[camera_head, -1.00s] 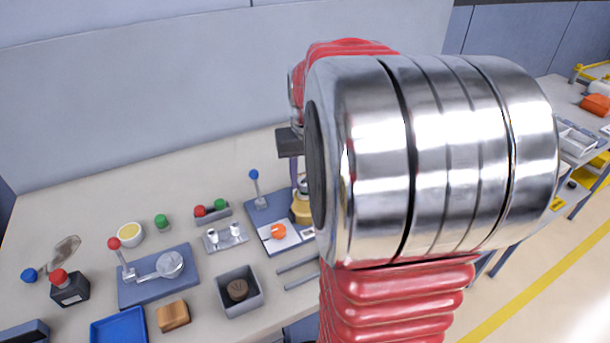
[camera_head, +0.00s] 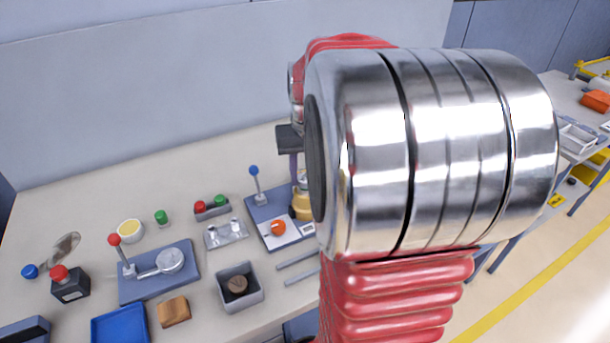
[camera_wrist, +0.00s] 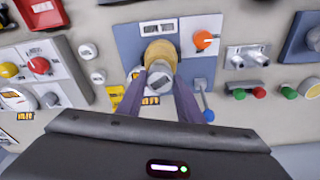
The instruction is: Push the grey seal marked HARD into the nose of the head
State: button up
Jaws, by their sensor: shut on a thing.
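The brass-yellow head (camera_wrist: 161,49) stands on a blue base plate (camera_wrist: 128,42) in the wrist view. In the head view its yellow body (camera_head: 301,207) shows partly beside my arm. My gripper (camera_wrist: 160,88) has its two purple fingers closed in on a grey round piece (camera_wrist: 159,77), which seems to be the grey seal. The piece lies right at the near end of the head; I cannot tell how far it sits in the nose. Its HARD mark is not readable. My arm hides most of this spot in the head view.
An orange knob (camera_wrist: 203,40) and a blue-tipped lever (camera_wrist: 208,114) stand close by on the same plate. A panel with red and yellow knobs (camera_wrist: 40,70) is to the left in the wrist view. A grey bin (camera_head: 240,288) holds a brown round piece.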

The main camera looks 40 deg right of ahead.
jog(key=shift+r, duration=0.45)
jog(key=shift+f, duration=0.85)
dwell(1.4)
jog(key=o, duration=1.1)
notch_tip(320, 180, up, 14)
jog(key=s+a, duration=0.1)
jog(key=shift+s+f, duration=0.2)
jog(key=shift+s, duration=0.15)
